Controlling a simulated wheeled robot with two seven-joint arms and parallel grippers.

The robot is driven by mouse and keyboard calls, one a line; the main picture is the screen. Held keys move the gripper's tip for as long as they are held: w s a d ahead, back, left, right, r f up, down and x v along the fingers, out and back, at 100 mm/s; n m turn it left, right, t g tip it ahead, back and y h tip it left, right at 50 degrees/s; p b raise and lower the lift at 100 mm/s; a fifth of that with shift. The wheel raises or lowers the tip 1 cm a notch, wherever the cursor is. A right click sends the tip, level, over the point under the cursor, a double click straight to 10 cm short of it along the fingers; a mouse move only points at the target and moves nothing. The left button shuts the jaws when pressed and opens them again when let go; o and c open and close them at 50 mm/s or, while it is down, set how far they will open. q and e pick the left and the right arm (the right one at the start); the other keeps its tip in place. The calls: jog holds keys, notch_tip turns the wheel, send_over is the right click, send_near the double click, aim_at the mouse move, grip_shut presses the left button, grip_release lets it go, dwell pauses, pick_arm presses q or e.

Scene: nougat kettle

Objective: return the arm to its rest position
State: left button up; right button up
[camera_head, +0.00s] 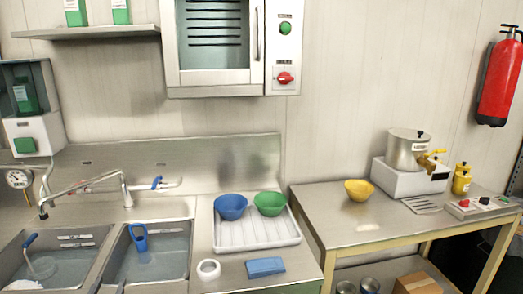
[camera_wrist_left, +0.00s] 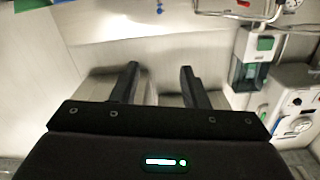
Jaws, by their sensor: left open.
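My left gripper (camera_wrist_left: 160,86) shows in the left wrist view, with its two dark fingers apart and nothing between them. It is clear of the things around it. I cannot make out either gripper in the head view. The metal kettle (camera_head: 407,153) with a yellow tap sits on a white base on the right table. A yellow bowl (camera_head: 359,190) stands left of it. A blue bowl (camera_head: 231,206) and a green bowl (camera_head: 269,204) stand side by side on the white tray (camera_head: 256,236).
Two sinks with water lie at the left, under a metal faucet (camera_head: 126,188). A white tape roll (camera_head: 208,269) and a blue block (camera_head: 265,267) lie before the tray. A wall cabinet (camera_head: 213,50) hangs above. The right table's front left (camera_head: 340,225) is clear.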

pick_arm(q)
jog(key=s+d+f+g+h, duration=0.1)
jog(key=s+d+f+g, duration=0.2)
jog(key=f, duration=1)
jog(key=s+d+f+g, duration=0.1)
jog(key=s+f+g, duration=0.3)
jog(key=f, duration=0.9)
jog(key=s+d+f+g+h, duration=0.15)
jog(key=s+f, duration=0.45)
jog(key=f, duration=0.8)
jog(key=s+d+f+m+g, duration=0.1)
jog(key=s+d+f+g, duration=0.1)
jog(key=s+f, duration=0.4)
jog(key=s+d+f+g+h, duration=0.1)
jog(key=s+d+f+g, duration=0.2)
jog(key=s, duration=1.1)
jog(key=s+d+f+m+g+b, duration=0.1)
jog(key=s+d+f+g, duration=0.2)
jog(key=s+f, duration=0.6)
jog(key=s+d, duration=0.1)
jog(key=d, duration=0.1)
jog(key=shift+d+f+m, duration=0.3)
jog(key=shift+d+f, duration=0.1)
jog(key=shift+h, duration=0.25)
jog(key=shift+c, duration=0.4)
jog(key=shift+s+a, duration=0.1)
